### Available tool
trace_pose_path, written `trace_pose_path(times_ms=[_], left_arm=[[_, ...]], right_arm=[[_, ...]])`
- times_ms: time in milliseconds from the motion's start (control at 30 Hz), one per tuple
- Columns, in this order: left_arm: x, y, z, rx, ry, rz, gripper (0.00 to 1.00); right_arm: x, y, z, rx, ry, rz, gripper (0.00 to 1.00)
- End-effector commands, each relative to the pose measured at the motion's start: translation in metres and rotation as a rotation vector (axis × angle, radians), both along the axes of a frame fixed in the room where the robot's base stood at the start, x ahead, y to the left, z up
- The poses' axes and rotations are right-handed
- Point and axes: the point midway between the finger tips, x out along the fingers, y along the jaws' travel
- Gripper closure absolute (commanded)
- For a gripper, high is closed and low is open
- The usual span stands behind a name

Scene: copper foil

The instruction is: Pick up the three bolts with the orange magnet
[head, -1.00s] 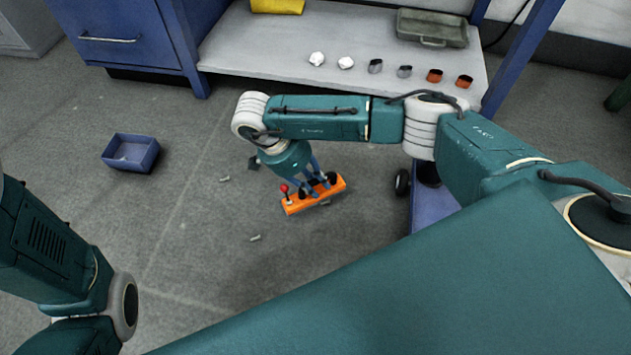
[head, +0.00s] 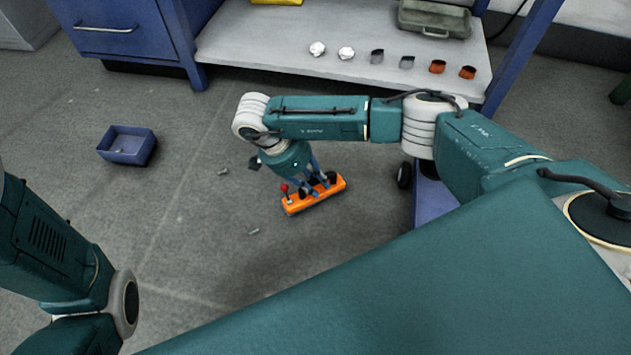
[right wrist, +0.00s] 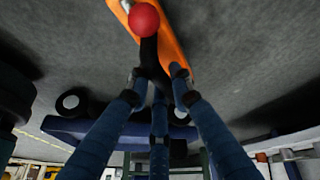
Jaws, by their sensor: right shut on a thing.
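My right gripper (head: 318,183) points down and is shut on the black handle of the orange magnet (head: 296,208), a bar with a red ball knob at its left end. The right wrist view shows the fingers (right wrist: 158,78) around the black handle, with the orange bar (right wrist: 178,45) beyond. One bolt (head: 223,171) lies on the floor left of the magnet. Another bolt (head: 254,231) lies to its lower left. Both are apart from the magnet. A third bolt does not show, and the magnet's underside is hidden. My left gripper is out of view.
A blue open box (head: 127,146) stands on the floor at the left. A low shelf (head: 260,50) at the back holds several small parts and a grey-green case (head: 435,19). The floor between the box and the magnet is clear apart from the bolts.

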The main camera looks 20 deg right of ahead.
Motion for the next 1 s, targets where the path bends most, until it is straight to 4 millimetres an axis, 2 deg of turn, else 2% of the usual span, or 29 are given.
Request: trace_pose_path(times_ms=[1000], left_arm=[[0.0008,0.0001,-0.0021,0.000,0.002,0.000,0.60]], right_arm=[[0.0007,0.0001,-0.0049,0.000,-0.001,-0.001,1.00]])
